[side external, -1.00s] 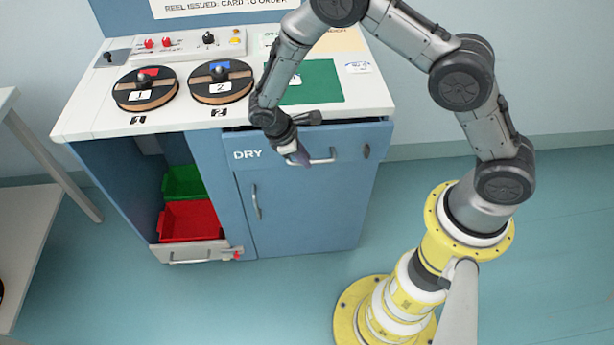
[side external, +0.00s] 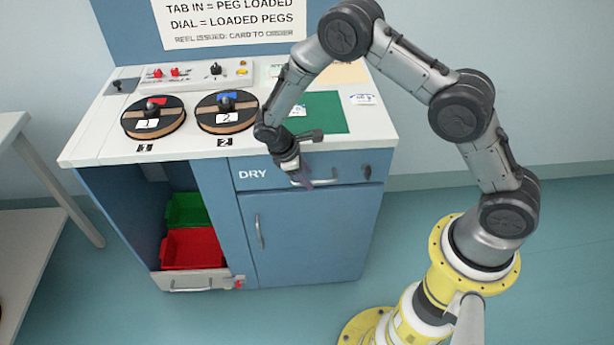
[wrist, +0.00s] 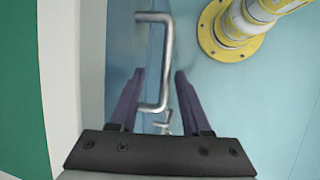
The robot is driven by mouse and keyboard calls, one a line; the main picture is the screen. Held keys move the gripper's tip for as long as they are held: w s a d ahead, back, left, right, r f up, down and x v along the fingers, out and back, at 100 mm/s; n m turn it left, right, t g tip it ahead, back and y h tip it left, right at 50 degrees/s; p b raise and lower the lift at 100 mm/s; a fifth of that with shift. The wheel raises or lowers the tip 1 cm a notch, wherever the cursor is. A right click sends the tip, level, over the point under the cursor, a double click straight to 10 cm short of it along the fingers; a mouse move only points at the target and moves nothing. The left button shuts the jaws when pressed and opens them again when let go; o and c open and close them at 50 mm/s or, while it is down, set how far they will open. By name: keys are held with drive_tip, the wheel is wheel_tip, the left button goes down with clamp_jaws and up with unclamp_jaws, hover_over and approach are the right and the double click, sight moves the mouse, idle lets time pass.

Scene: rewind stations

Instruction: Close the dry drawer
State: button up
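The dry drawer (side external: 262,174) is the blue front marked DRY under the worktop of the blue cabinet. Its front looks flush with the cabinet, with no clear gap above it. Its metal bar handle (wrist: 168,65) shows in the wrist view between the two purple fingers. My gripper (side external: 304,182) points down at the drawer handle and hides part of it. In the wrist view my gripper (wrist: 160,73) has its fingers apart, one on the drawer side of the bar and one outside it. I cannot tell whether either finger touches.
Two reels, marked 1 (side external: 153,117) and 2 (side external: 227,112), sit on the white worktop (side external: 185,150) beside a green mat (side external: 325,113). Below left, an open bay holds a green bin (side external: 186,209) and a red bin (side external: 192,249). A door (side external: 305,235) is under the drawer.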

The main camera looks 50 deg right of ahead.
drive_tip(key=shift+s+a, duration=0.1)
drive_tip(key=v, duration=1.3)
drive_tip(key=shift+r, duration=0.35)
